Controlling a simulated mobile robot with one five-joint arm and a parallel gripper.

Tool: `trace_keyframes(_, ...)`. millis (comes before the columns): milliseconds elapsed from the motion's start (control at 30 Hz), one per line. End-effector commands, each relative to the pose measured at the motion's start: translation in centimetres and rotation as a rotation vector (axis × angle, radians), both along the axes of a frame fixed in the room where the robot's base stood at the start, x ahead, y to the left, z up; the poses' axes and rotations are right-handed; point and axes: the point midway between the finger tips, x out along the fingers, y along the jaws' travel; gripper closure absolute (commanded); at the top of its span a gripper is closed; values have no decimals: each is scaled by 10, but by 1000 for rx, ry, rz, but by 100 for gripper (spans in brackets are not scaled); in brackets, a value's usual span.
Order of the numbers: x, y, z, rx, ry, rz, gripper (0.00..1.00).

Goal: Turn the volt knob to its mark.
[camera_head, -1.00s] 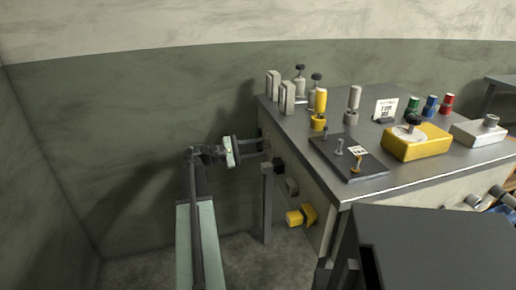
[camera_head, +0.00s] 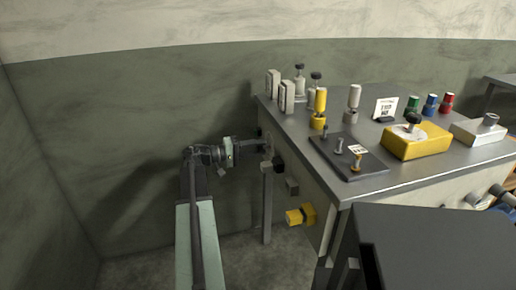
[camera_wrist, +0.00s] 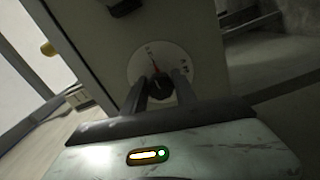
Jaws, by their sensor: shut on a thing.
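The volt knob (camera_wrist: 160,92) is a dark knob at the centre of a round white dial (camera_wrist: 183,57) in the wrist view. In the head view my gripper (camera_head: 258,146) reaches the left side of the metal bench; the knob cannot be made out there.
A yellow fitting (camera_head: 302,216) juts from the bench side below my gripper. A wall is close behind; floor is clear to the left.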

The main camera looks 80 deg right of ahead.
Motion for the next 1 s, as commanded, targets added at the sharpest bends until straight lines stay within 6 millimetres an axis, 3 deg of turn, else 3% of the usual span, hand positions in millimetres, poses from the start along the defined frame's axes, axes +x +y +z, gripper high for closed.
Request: trace_keyframes(1000,3,-4,-2,-874,-408,8,100)
